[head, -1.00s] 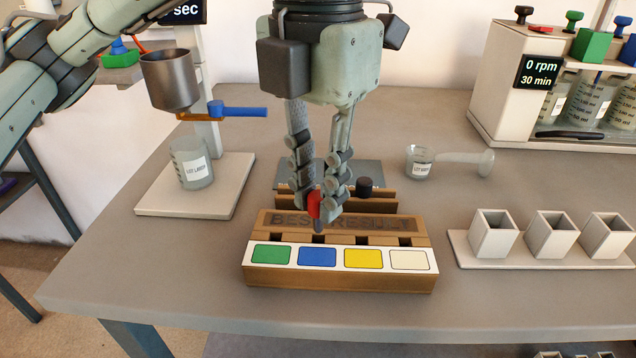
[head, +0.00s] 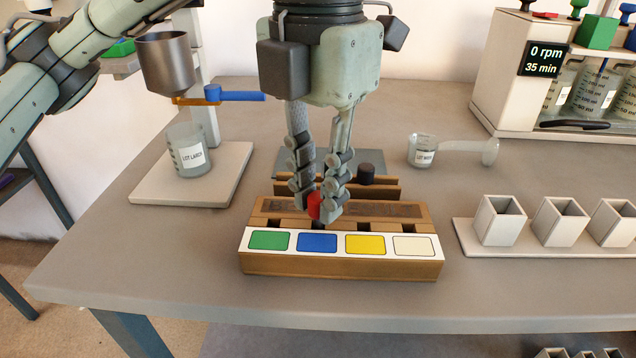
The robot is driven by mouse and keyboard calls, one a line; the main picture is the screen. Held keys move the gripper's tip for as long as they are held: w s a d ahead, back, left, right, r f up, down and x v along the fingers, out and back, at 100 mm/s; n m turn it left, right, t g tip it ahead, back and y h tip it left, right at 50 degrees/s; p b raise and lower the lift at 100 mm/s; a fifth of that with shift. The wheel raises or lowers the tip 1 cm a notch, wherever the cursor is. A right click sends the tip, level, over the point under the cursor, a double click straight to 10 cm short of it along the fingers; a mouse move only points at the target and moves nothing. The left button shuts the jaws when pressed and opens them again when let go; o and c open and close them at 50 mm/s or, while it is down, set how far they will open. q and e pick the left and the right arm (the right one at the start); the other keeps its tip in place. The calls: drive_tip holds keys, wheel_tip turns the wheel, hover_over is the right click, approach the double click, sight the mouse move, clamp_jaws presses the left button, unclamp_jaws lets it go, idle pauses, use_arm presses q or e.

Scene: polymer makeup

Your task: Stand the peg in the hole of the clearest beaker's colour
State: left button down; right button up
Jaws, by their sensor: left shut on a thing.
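My left gripper (head: 322,210) is shut on the red-topped peg (head: 314,204), upright over the wooden block (head: 340,266). The peg's dark lower end is at the hole behind the blue label (head: 317,242); I cannot tell how far it is inside. The block also has green (head: 269,240), yellow (head: 365,244) and white (head: 411,246) labels, each with a hole behind it. Several beakers (head: 593,92) stand in the stirring machine (head: 520,98) at the right, partly cut off; their relative clearness is hard to judge. My right gripper is not in view.
A stand with a metal funnel (head: 166,63) and a beaker (head: 188,152) is at the left. A flask (head: 424,150) lies behind the block to the right. Square white cups (head: 500,221) stand on a tray at the right. Bare table lies between block and cups.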

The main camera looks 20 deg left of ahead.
sight(318, 197)
use_arm(q)
drive_tip(key=shift+f+b, duration=0.7)
drive_tip(key=shift+f, duration=0.15)
drive_tip(key=c, duration=1.3)
unclamp_jaws()
drive_tip(key=shift+c, duration=0.2)
drive_tip(key=shift+r, duration=0.15)
wheel_tip(318, 197, up, 12)
